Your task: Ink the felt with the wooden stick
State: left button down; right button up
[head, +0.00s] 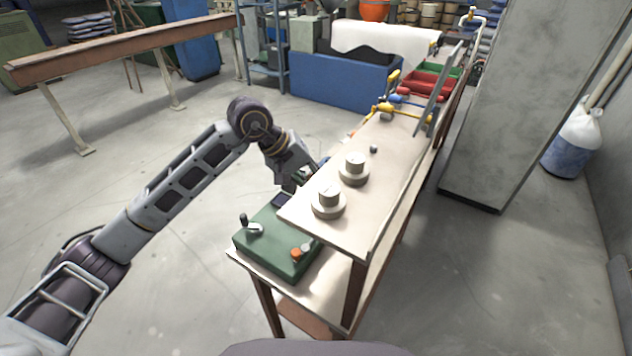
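My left gripper (298,182) comes in from the left and points down at the left edge of the workbench, just above the far end of a green box. Its fingertips are partly hidden by the bench edge, so I cannot tell whether they are open or hold anything. A dark square patch (282,200) lies on top of the green box (262,237), close to the gripper; I cannot tell if it is the felt. I cannot make out the wooden stick. My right gripper is not in view.
Two round stepped pieces (329,203) and (354,168) and a small dark knob (373,149) stand on the workbench (340,225). The green box carries a black-handled lever (250,226) and an orange button (295,254). Red bins (425,84) are at the far end. A grey pillar (520,100) stands right.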

pick_arm(q)
jog(key=shift+w+a, duration=0.1)
jog(key=shift+w, duration=0.05)
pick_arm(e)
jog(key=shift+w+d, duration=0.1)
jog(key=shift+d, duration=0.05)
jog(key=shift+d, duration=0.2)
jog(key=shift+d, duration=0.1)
